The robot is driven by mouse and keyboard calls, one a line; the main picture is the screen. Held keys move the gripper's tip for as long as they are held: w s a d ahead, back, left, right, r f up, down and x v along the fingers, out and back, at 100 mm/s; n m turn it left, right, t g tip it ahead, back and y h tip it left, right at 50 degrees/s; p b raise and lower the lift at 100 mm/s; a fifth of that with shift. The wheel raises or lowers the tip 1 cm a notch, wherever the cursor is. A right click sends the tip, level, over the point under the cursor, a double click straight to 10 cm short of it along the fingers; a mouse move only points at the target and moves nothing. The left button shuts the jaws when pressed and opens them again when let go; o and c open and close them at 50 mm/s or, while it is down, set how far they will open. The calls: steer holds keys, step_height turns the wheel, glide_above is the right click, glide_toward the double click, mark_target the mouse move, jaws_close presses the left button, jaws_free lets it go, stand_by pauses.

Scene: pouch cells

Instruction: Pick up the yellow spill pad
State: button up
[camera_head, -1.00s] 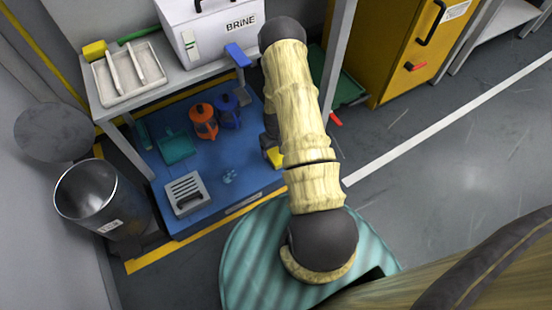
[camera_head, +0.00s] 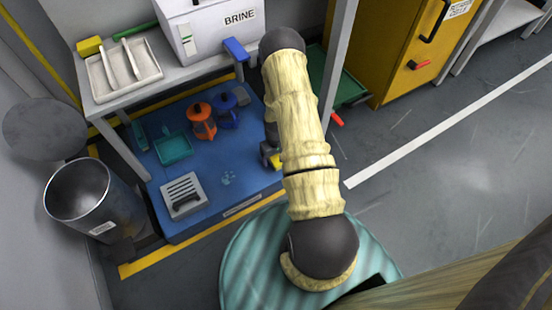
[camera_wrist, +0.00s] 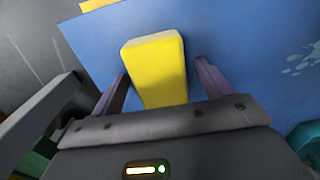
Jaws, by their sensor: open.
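The yellow spill pad (camera_wrist: 157,62) is a yellow block on the blue surface (camera_wrist: 230,60). In the wrist view it stands between the two fingers of my gripper (camera_wrist: 162,75), with a visible gap to the right finger and a narrower one to the left. My gripper is open and not closed on it. In the head view only a small yellow part (camera_head: 277,161) shows beside my gripper (camera_head: 268,156), low over the right side of the blue surface. My arm hides much of that spot.
Another yellow block (camera_head: 89,46) is on the bench beside a white tray (camera_head: 97,85). Orange (camera_head: 202,122) and blue (camera_head: 227,112) vessels, a teal tray (camera_head: 174,150) and a grey slotted box (camera_head: 183,196) stand on the blue surface. A bench post (camera_head: 338,60) is right of my arm.

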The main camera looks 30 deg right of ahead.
mark_target(276, 156)
steer(key=c, duration=1.1)
step_height(276, 156, up, 10)
steer(key=p, duration=0.6)
steer(key=shift+r, duration=0.1)
